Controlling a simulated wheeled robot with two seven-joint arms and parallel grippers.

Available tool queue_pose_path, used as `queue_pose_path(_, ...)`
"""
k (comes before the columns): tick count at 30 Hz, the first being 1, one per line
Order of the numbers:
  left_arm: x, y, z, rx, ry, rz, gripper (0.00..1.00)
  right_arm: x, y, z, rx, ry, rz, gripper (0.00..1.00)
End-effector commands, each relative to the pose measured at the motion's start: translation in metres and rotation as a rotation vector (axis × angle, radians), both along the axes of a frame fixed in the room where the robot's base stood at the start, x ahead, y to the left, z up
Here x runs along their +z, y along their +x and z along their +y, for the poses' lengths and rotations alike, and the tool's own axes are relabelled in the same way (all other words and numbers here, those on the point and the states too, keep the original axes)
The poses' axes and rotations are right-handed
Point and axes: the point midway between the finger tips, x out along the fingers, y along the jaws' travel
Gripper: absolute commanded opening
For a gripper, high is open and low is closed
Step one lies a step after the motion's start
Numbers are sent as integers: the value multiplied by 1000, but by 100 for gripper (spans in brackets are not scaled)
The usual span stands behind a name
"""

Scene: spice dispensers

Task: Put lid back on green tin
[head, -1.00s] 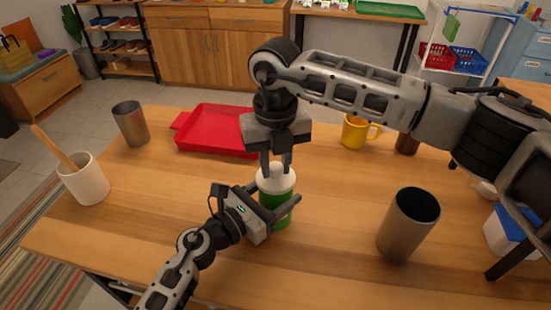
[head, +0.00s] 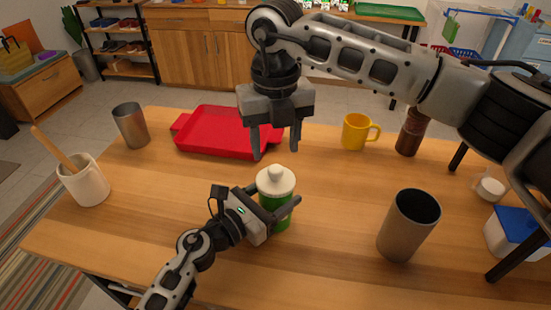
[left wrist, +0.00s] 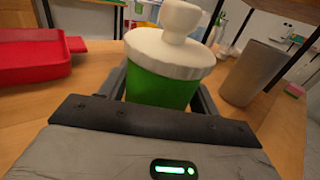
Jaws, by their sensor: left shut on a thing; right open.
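The green tin (head: 281,217) stands upright on the wooden table, and its green body also shows in the left wrist view (left wrist: 160,88). The white lid (head: 276,182) with a round knob sits on top of the tin and looks level; it shows large in the left wrist view (left wrist: 170,52). My left gripper (head: 272,207) is shut on the tin's body, one finger on each side. My right gripper (head: 275,152) is open and empty above and just behind the lid's knob, apart from it.
A red tray (head: 215,150) lies behind the tin. A grey cup (head: 408,225) stands to the right, and a yellow mug (head: 355,132) and brown jar (head: 410,135) at the back right. A white pot with a wooden spoon (head: 86,183) and a metal cup (head: 130,128) stand left.

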Motion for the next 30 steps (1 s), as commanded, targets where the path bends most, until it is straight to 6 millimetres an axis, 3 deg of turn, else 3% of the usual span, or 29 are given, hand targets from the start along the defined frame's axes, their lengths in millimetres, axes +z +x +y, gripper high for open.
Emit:
queue_pose_path(3,-1,0,0,0,0,1,22,26,1,0,0,0,-3,50)
queue_pose_path(9,-1,0,0,0,0,1,22,53,0,1,-1,-1,-1,50)
queue_pose_path(21,-1,0,0,0,0,1,22,61,0,0,0,-1,1,50)
queue_pose_path(22,-1,0,0,0,0,1,71,61,0,0,0,-1,1,50)
queue_pose_path(24,-1,0,0,0,0,1,88,60,0,0,0,-1,1,50)
queue_pose_path(30,0,0,0,0,0,1,88,60,0,0,0,-1,1,50)
